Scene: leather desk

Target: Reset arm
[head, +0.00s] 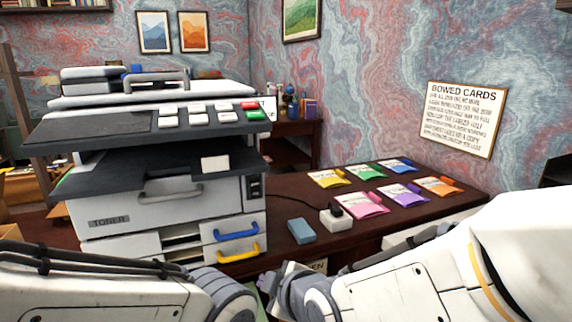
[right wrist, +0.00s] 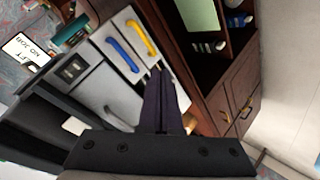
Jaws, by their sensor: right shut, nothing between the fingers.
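My right arm (head: 420,270) comes in from the right at the bottom of the head view. Its gripper (head: 268,284) shows only in small part near the bottom middle, in front of the desk's front edge. In the right wrist view the two dark fingers (right wrist: 158,72) lie together, shut and empty, in front of the printer's lower drawers. My left arm (head: 110,290) comes in from the left at the bottom of the head view. Its gripper is out of the picture.
A white printer (head: 100,195) with blue and yellow drawer handles stands close ahead. The dark desk (head: 375,222) holds a blue block (head: 301,231), a white box (head: 336,218) and several coloured packets (head: 362,204). A sign (head: 462,118) hangs behind. Some desk surface is bare.

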